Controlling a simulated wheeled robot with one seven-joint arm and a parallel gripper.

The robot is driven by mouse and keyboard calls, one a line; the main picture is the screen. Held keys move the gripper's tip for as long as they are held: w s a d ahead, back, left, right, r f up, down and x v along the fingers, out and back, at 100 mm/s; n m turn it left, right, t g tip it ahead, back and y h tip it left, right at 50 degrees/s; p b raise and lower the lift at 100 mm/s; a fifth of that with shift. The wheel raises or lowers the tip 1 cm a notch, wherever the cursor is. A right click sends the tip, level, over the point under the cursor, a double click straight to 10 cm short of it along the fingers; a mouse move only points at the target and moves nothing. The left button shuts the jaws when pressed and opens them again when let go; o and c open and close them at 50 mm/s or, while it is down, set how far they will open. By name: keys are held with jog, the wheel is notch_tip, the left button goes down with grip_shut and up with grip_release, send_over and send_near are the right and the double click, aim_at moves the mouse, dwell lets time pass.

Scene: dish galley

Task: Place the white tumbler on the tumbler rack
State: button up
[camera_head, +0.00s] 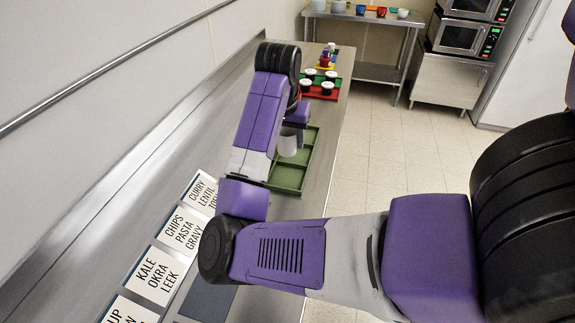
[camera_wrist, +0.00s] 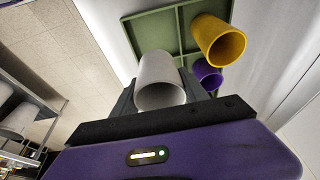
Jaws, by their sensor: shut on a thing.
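The white tumbler (camera_wrist: 160,80) is held between the fingers of my gripper (camera_wrist: 160,94), which is shut on it. Part of it also shows in the head view (camera_head: 287,146), below my wrist. The green tumbler rack (camera_head: 288,178) lies on the steel counter, divided into compartments, and also shows in the wrist view (camera_wrist: 154,33). The held tumbler overlaps the rack in both views; I cannot tell its height above it. A yellow tumbler (camera_wrist: 218,42) and a purple tumbler (camera_wrist: 207,75) stand at the rack in the wrist view. In the head view my arm hides part of the rack.
Label cards (camera_head: 180,230) lie along the counter (camera_head: 257,222) at the wall side. Farther along it are a green tray (camera_head: 331,76) and a red tray (camera_head: 322,94) with white-topped cups. A steel side table (camera_head: 377,73) with bowls stands at the back. The tiled floor is clear.

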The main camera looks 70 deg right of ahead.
aim_at(289, 174)
notch_tip(289, 174, down, 11)
jog(key=shift+r, duration=0.15)
dwell(0.4)
jog(key=o, duration=1.1)
